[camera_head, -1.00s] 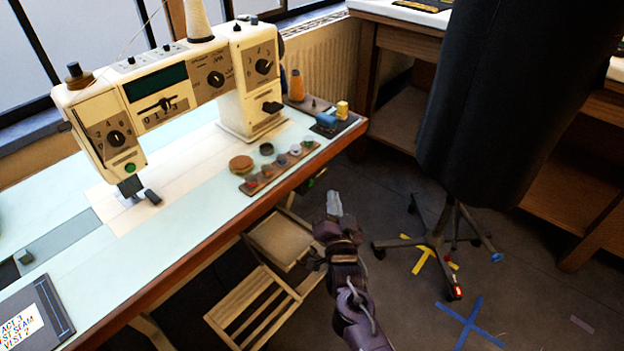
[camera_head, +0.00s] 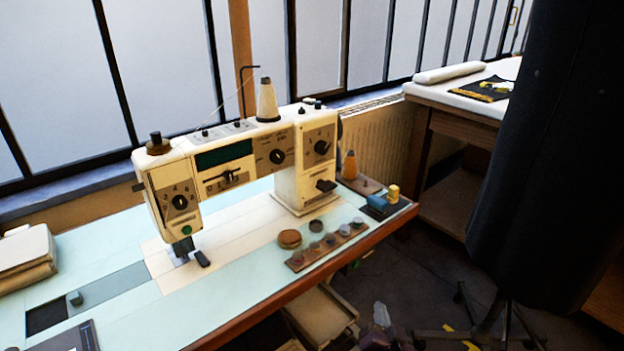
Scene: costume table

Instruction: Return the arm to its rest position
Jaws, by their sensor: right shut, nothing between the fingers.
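My right gripper (camera_head: 381,316) shows at the bottom edge, right of the middle, with only its tip end in view. It is shut and empty, in front of the table's front edge and apart from it. The rest of my right arm is below the picture. My left gripper is not in view. The sewing table (camera_head: 225,312) carries a cream sewing machine (camera_head: 235,165) with a thread cone (camera_head: 267,100) on top.
A bobbin rack (camera_head: 327,246) and a round brown tin (camera_head: 290,239) sit near the table's front edge. A dark dress form (camera_head: 545,150) stands at the right. Folded cloth (camera_head: 25,262) lies at the left.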

